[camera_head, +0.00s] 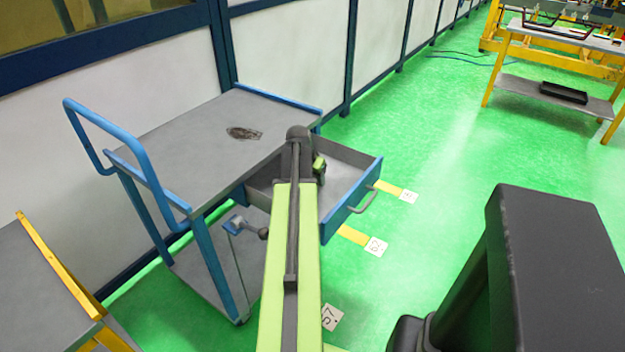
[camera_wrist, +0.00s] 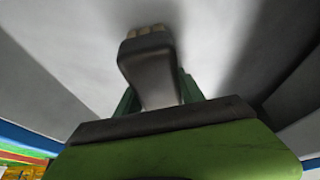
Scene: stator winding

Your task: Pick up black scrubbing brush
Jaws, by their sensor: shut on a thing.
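The black scrubbing brush (camera_wrist: 150,60) shows in the wrist view, with pale bristles at its far end. My gripper (camera_wrist: 158,90) is shut on it, with a dark green finger on each side of its narrower part. In the head view my gripper (camera_head: 319,168) is at the open drawer (camera_head: 362,188) of the cart, mostly behind my arm. The brush is hidden there. Whether it touches the grey surface behind it I cannot tell.
The grey cart (camera_head: 185,140) has a blue frame and a dark patch (camera_head: 244,133) on its top. The blue drawer front with its handle (camera_head: 366,203) sticks out to the right. A yellow-edged table (camera_head: 40,290) is at the lower left.

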